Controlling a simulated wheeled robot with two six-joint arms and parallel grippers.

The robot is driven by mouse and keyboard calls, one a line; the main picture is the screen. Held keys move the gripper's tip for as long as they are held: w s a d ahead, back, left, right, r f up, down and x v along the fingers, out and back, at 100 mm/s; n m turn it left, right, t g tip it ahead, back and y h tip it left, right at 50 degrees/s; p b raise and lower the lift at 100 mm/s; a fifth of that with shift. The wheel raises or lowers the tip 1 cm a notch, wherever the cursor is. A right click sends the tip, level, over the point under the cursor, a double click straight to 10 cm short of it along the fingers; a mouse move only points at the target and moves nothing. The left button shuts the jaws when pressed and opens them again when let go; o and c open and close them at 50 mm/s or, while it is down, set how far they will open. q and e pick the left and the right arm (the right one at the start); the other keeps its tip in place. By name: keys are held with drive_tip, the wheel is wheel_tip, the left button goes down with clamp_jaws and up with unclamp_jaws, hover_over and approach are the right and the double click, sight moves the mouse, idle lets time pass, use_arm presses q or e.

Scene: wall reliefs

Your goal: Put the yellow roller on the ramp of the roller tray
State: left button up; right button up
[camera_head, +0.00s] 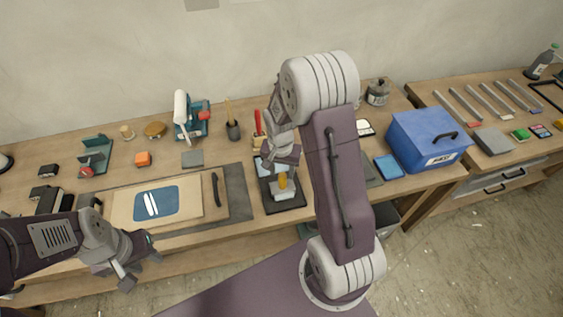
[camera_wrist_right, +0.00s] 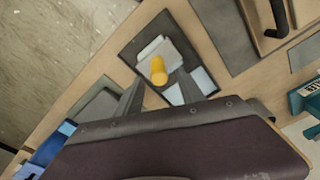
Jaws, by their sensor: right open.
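The yellow roller (camera_head: 282,180) shows at the black roller tray (camera_head: 287,207), against a pale block or patch in it. In the right wrist view the yellow roller (camera_wrist_right: 158,70) overlaps that pale patch (camera_wrist_right: 163,48) inside the dark tray (camera_wrist_right: 133,50). I cannot tell exactly what it rests on. My right gripper (camera_head: 283,160) is open above the tray. In the right wrist view its two fingers (camera_wrist_right: 159,92) lie apart on either side of the roller's near end, with nothing held. My left gripper (camera_head: 140,268) looks open and empty at the lower left, in front of the bench.
A dark mat with a board and blue plate (camera_head: 155,203) lies left of the tray. A blue box (camera_head: 425,140) stands to the right. A dark brush cup (camera_head: 233,130) and a teal tool (camera_head: 190,117) stand behind. My right arm hides part of the bench.

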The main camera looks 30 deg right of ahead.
drive_tip(key=r, duration=0.5)
drive_tip(key=shift+s+a+r, duration=0.15)
drive_tip(key=shift+s+a, duration=0.15)
drive_tip(key=shift+s, duration=0.05)
drive_tip(key=shift+w+r, duration=0.1)
drive_tip(key=shift+r, duration=0.3)
use_arm(q)
drive_tip(key=shift+s+a+f+b, duration=0.1)
drive_tip(key=shift+s+f+b, duration=0.05)
drive_tip(key=shift+f+b, duration=1.7)
use_arm(e)
drive_tip(key=s+a+f+n, duration=0.1)
drive_tip(key=s+a+n, duration=0.2)
drive_tip(key=s+n, duration=0.1)
drive_tip(key=s+a+f+n, duration=0.2)
drive_tip(key=s+a+n, duration=0.1)
drive_tip(key=s, duration=0.4)
drive_tip(key=shift+s+a+f+n+y, duration=0.3)
drive_tip(key=shift+n+y, duration=0.1)
drive_tip(key=shift+n, duration=0.1)
